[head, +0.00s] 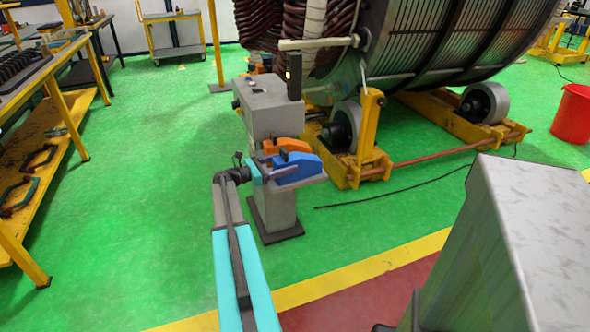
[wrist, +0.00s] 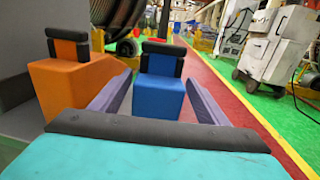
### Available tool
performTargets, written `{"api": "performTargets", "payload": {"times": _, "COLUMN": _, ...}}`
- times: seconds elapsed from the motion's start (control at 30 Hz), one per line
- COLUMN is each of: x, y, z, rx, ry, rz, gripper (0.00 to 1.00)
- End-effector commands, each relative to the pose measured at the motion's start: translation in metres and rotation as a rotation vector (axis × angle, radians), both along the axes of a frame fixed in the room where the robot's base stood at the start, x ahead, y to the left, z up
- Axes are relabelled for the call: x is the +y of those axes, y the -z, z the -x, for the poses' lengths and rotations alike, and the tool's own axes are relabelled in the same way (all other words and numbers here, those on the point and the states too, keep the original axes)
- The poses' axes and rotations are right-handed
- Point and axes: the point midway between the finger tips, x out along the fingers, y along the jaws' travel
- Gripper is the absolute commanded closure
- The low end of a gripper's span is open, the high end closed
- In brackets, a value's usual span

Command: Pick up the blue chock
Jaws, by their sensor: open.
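The blue chock (head: 303,163) sits on a small ledge of the grey pedestal, partly behind my fingers in the head view. In the wrist view the blue chock (wrist: 158,98) has a black handle on top and stands upright. My gripper (wrist: 158,82) is open, with one purple-grey finger on each side of the blue chock. I cannot tell whether the fingers touch it. My gripper (head: 284,174) also shows at the ledge in the head view.
An orange chock (wrist: 75,85) with a black handle stands close left of the blue one. The grey pedestal (head: 272,108) rises behind the ledge. The large stator (head: 430,40) rests on yellow roller stands (head: 370,165) behind. A red bucket (head: 573,114) is far right.

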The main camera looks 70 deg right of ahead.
Motion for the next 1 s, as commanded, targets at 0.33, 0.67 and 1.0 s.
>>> {"api": "performTargets", "payload": {"times": 0.33, "x": -0.011, "y": 0.0, "z": 0.01, "rx": 0.0, "ry": 0.0, "rz": 0.0, "gripper": 0.31}}
{"api": "performTargets", "payload": {"times": 0.67, "x": -0.036, "y": -0.001, "z": 0.034, "rx": 0.0, "ry": 0.001, "rz": 0.0, "gripper": 0.31}}
{"api": "performTargets", "payload": {"times": 1.0, "x": -0.037, "y": -0.001, "z": 0.035, "rx": 0.0, "ry": -0.001, "rz": 0.0, "gripper": 0.31}}
